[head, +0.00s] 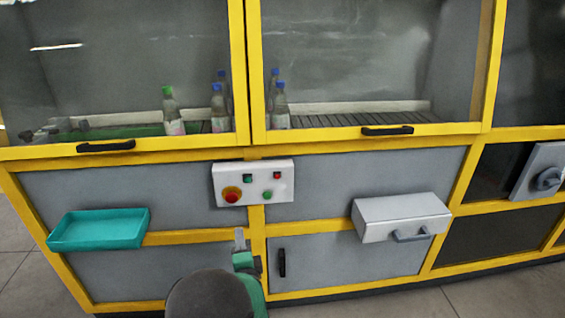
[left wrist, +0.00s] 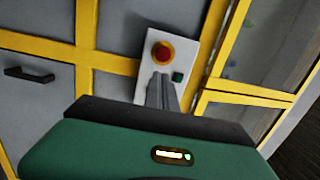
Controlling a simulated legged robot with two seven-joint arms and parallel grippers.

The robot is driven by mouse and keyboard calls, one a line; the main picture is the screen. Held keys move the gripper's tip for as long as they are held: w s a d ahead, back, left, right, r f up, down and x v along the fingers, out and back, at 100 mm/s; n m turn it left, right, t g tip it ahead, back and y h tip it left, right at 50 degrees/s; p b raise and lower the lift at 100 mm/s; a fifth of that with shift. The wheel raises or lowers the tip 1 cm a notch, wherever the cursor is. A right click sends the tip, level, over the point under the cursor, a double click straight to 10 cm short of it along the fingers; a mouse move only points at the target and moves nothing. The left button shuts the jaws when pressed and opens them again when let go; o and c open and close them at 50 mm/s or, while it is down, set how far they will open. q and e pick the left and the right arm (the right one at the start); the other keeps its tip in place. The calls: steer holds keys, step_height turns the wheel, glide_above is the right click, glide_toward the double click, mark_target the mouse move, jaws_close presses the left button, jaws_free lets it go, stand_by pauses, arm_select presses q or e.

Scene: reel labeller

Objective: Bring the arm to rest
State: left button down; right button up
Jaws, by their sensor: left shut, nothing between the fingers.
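My left gripper (head: 240,236) shows at the bottom middle of the head view, with a green body and grey fingers that are together and empty. It is in front of the machine, below the control panel (head: 253,183). In the left wrist view the shut fingers (left wrist: 161,90) overlap the lower part of the control panel (left wrist: 175,52). I cannot tell from this how far apart they are. The panel has a red stop button on a yellow base (head: 232,194) and several small buttons. My right gripper is not in view.
A teal tray (head: 98,243) hangs on the machine front at left. A grey box with a handle (head: 400,214) juts out at right. Several bottles with green or blue caps, including one green-capped (head: 171,112), stand behind the windows. A black door handle (head: 282,263) is right of my gripper.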

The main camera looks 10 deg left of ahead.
arm_select(q)
steer(key=s+d+f+n+g+h, duration=0.3)
steer(key=s+f+n+g+h, duration=0.4)
steer(key=s, duration=0.3)
steer(key=s+a+f+n+g, duration=0.1)
steer(key=s+f+n+g, duration=0.15)
steer(key=s, duration=0.65)
steer(key=s+a+f+n+g, duration=0.1)
steer(key=s+n+g, duration=0.3)
steer(key=s, duration=0.5)
step_height(320, 180, up, 18)
steer(key=p, duration=1.8)
steer(key=shift+d+r, duration=0.25)
steer(key=shift+w+g, duration=0.1)
steer(key=shift+g, duration=0.15)
